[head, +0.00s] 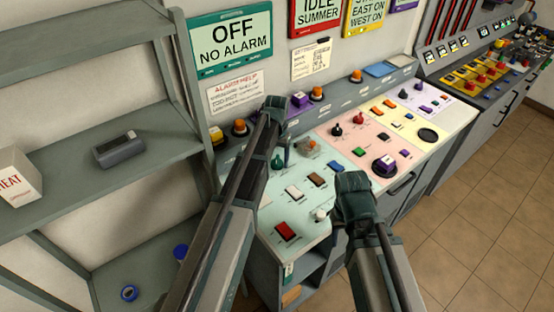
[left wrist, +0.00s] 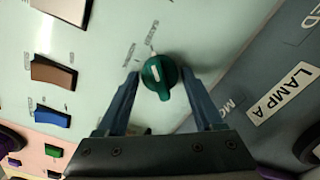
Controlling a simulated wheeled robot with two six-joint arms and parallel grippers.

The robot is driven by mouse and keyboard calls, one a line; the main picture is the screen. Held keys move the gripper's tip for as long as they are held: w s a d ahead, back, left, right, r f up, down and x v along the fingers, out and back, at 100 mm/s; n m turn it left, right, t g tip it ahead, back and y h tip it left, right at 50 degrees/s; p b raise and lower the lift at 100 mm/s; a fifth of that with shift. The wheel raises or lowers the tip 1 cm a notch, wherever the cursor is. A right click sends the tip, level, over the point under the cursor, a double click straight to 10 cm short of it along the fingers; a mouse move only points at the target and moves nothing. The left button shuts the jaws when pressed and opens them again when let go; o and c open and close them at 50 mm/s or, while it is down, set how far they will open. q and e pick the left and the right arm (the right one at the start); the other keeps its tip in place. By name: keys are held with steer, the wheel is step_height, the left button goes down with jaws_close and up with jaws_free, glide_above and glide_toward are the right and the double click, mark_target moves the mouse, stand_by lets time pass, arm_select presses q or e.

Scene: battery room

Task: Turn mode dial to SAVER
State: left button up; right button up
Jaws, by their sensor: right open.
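The green mode dial (left wrist: 158,76) sits on the pale green part of the console (left wrist: 100,50). In the left wrist view its narrow end points down and slightly right. My left gripper (left wrist: 160,78) is open, with one finger on each side of the dial and gaps showing. In the head view the dial (head: 279,161) is just below my left gripper (head: 276,146). My right gripper (head: 352,182) is open over the front edge of the console; its fingers are mostly hidden.
A wall sign (head: 230,42) reads "OFF NO ALARM". Grey shelves (head: 90,150) stand at left. Floor (head: 480,200) at right is clear.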

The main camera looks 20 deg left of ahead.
mark_target(277, 159)
arm_select(q)
steer(key=shift+o, duration=1.1)
step_height(277, 159, up, 14)
steer(key=p, duration=1.3)
steer(key=shift+p, duration=0.4)
steer(key=shift+f, duration=0.15)
